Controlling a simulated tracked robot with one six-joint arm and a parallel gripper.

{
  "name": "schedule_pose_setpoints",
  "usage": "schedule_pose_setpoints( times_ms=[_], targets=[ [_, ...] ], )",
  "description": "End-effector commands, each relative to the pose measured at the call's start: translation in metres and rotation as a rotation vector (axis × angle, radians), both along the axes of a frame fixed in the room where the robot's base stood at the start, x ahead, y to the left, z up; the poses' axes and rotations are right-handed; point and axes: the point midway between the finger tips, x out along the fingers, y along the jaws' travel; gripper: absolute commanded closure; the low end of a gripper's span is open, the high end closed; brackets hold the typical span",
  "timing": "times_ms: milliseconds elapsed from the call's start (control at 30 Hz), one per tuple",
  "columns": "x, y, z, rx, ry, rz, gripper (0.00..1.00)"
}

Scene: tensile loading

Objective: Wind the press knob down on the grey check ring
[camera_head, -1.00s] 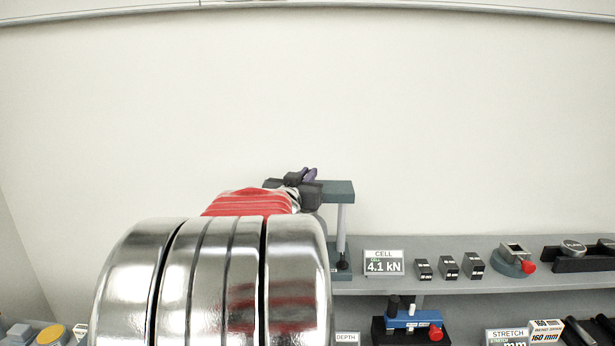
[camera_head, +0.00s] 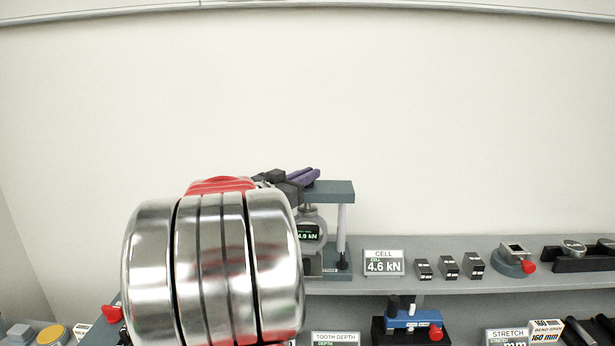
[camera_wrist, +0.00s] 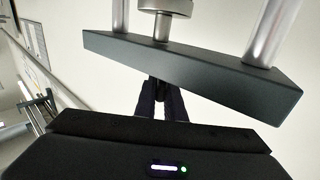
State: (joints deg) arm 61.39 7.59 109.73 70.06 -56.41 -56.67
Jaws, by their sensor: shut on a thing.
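The press (camera_head: 342,191) stands at the left end of the shelf, a dark green crosshead on pale posts. Under the crosshead is a round grey body (camera_head: 323,218) with a small screen reading about 4.9 kN; it looks like the check ring, partly hidden by my arm. My gripper (camera_head: 316,175) has its purple fingers shut at the top of the crosshead. The wrist view also shows the closed fingers (camera_wrist: 163,100) against the crosshead (camera_wrist: 195,72), with the screw (camera_wrist: 162,27) beyond it. The knob itself is hidden by the fingers.
A CELL sign (camera_head: 383,263) reads 4.6 kN beside the press. Small dark weights (camera_head: 448,267) and a green-based fixture with a red knob (camera_head: 515,260) stand to the right. A blue device (camera_head: 412,319) sits on the lower level. The wall behind is bare.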

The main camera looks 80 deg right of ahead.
Motion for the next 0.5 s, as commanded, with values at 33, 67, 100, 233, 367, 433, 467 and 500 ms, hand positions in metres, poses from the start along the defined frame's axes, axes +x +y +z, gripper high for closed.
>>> schedule_pose_setpoints(
  times_ms=[33,67,100,233,367,433,467,500],
  targets=[
    [0.0022,-0.0006,0.0016,-0.003,0.000,-0.010,1.00],
    [0.0021,-0.0005,0.0016,-0.003,0.000,-0.019,1.00],
    [0.0022,-0.0005,0.0019,-0.003,0.000,-0.029,1.00],
    [0.0018,-0.0006,0.0019,-0.003,0.000,-0.053,1.00],
    [0.0016,-0.0004,0.0022,-0.004,0.001,-0.062,1.00],
    [0.0015,-0.0004,0.0024,-0.004,0.001,-0.063,1.00],
    [0.0014,-0.0005,0.0024,-0.004,0.001,-0.063,1.00],
    [0.0014,-0.0005,0.0025,-0.004,0.001,-0.063,1.00]
  ],
)
